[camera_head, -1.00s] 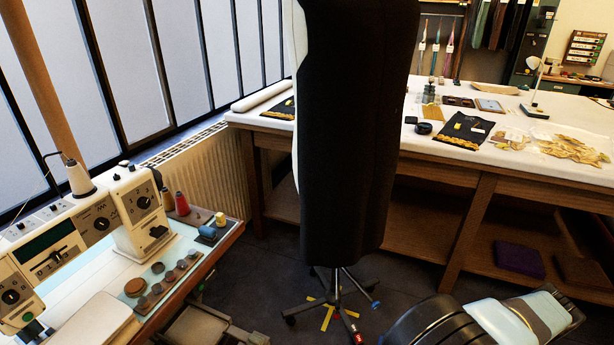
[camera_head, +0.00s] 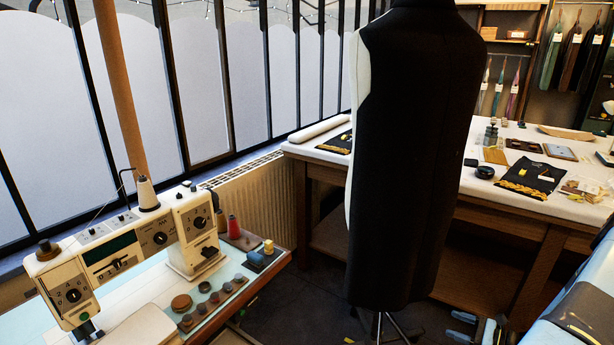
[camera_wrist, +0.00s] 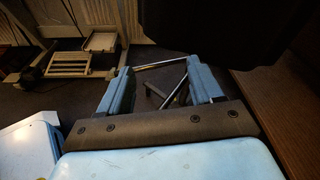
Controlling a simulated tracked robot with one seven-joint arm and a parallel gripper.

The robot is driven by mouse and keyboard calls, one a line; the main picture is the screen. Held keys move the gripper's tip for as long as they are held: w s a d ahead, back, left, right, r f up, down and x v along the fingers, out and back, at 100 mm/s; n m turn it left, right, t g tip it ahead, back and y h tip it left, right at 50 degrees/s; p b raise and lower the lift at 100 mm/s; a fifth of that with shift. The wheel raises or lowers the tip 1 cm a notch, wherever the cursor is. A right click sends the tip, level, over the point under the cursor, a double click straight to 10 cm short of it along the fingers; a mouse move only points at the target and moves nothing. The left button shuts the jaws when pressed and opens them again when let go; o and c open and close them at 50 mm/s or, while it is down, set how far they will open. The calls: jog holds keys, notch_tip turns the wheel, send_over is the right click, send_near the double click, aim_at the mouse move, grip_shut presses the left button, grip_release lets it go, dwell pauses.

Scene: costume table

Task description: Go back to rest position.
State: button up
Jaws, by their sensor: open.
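My gripper (camera_head: 480,324) shows at the bottom right of the head view, low in front of the long table and to the right of the dress form (camera_head: 412,150). In the wrist view my gripper (camera_wrist: 162,76) has its two blue fingers apart, with nothing between them but the dark floor and metal legs beyond. My light-blue arm fills the lower right corner of the head view. The black dress form also hangs dark across the top right of the wrist view (camera_wrist: 220,30).
A sewing machine (camera_head: 140,240) stands on a small table at left, with buttons and thread spools. A long white-topped table (camera_head: 470,184) behind the dress form carries garments and small items. Wooden furniture (camera_wrist: 275,110) stands close at right in the wrist view. Windows line the left wall.

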jog(key=a+r+n+g+h, duration=0.25)
jog(key=a+r+n, duration=0.2)
jog(key=r, duration=0.75)
jog(key=a+r+n+g+h, duration=0.1)
jog(key=a+r+n+g, duration=0.35)
jog(key=r, duration=0.65)
jog(key=a+r+n+g+h, duration=0.1)
jog(key=a+r+n+g, duration=0.3)
jog(key=r, duration=0.8)
jog(key=s+a+r+n+t+h, duration=0.3)
jog(key=s+a+r+n+h, duration=0.1)
jog(key=s+r, duration=0.6)
jog(key=s+a+r+n+t+h, duration=0.3)
jog(key=s+a+r, duration=0.5)
jog(key=s+r, duration=0.3)
jog(key=shift+a+r+n+t+h, duration=0.35)
jog(key=shift+n+h, duration=0.3)
jog(key=shift+n, duration=0.75)
